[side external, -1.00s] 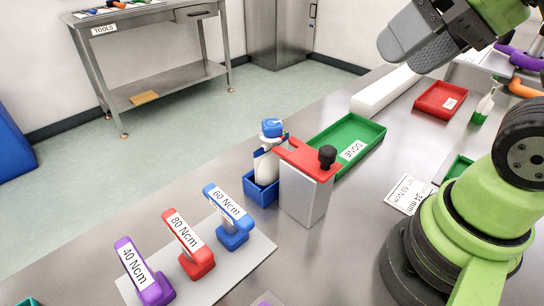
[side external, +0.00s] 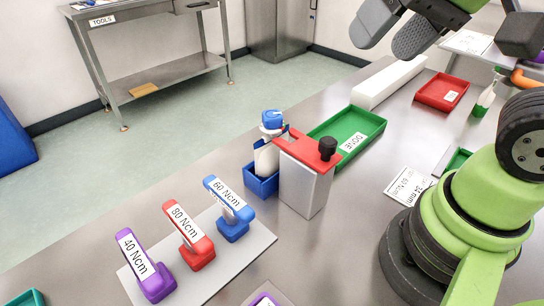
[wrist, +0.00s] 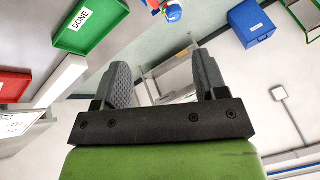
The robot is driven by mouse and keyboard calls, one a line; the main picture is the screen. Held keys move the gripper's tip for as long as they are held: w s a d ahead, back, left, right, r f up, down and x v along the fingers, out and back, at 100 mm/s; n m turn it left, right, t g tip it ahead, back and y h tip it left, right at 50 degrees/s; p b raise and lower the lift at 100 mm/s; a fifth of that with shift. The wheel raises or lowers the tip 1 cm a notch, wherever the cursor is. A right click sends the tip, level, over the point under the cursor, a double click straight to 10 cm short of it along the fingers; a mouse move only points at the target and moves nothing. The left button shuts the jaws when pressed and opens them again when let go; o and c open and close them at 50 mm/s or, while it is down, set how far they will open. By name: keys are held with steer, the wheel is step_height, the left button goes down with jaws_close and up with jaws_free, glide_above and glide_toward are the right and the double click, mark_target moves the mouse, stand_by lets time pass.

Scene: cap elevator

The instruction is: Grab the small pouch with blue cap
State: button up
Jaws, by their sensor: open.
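The small white pouch (side external: 266,160) stands upright in a blue holder (side external: 259,183) on the metal table, in the middle of the side external view. Its blue cap (side external: 272,118) is on top. Part of the pouch is hidden by the holder and the grey block with a red top. My gripper (side external: 393,30) is open and empty, high above the table to the upper right of the pouch. In the wrist view my gripper (wrist: 163,78) has its two fingers apart with nothing between them. A blue cap-like item (wrist: 173,12) shows at the top edge there, cut off.
A grey block with red top and black knob (side external: 308,175) stands close beside the pouch. A green DONE tray (side external: 365,123), red tray (side external: 442,91) and white bar (side external: 388,83) lie behind. Purple, red and blue Ncm tools (side external: 190,240) stand at front left.

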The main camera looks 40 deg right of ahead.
steer(key=w+a+f+m+g+h, duration=0.1)
steer(key=w+a+f+g+h, duration=0.15)
steer(key=w, duration=0.45)
steer(key=h, duration=0.1)
glide_above(274, 117)
steer(key=s+a, duration=0.2)
steer(key=shift+m, duration=0.3)
steer(key=f, duration=0.8)
steer(key=shift+w+d+f, duration=0.15)
steer(key=shift+d+f, duration=0.1)
steer(key=shift+f, duration=0.15)
steer(key=shift+t, duration=0.25)
steer(key=x, duration=0.5)
steer(key=shift+d+f, duration=0.25)
steer(key=shift+f, duration=0.05)
steer(key=shift+c, duration=0.2)
jaws_close()
